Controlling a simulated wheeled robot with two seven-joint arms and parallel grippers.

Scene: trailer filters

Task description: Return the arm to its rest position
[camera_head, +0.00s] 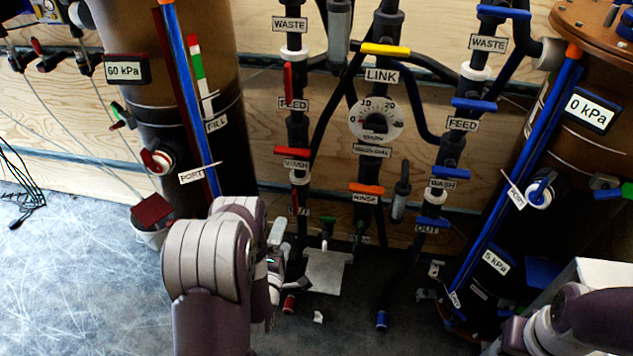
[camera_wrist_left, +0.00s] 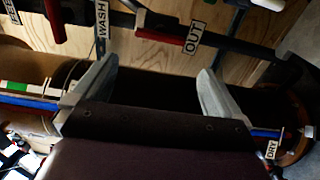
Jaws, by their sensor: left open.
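My left gripper (camera_wrist_left: 157,68) is open in the left wrist view, with its two grey fingers well apart and no object between them. Dark column surface shows behind the gap. In the head view my left arm (camera_head: 205,265) reaches up from the bottom, left of the middle, in front of the lower pipework. Its hand is partly hidden behind the arm's own bulk. My right arm (camera_head: 590,318) shows at the lower right corner. Its fingers do not show.
A brown and black filter column (camera_head: 195,110) stands left, another (camera_head: 597,150) right. Between them run black pipes with red, blue, yellow and orange valve handles and a round dial (camera_head: 375,121). In the wrist view a red handle (camera_wrist_left: 160,37) lies beyond the fingers. Grey floor is open at left.

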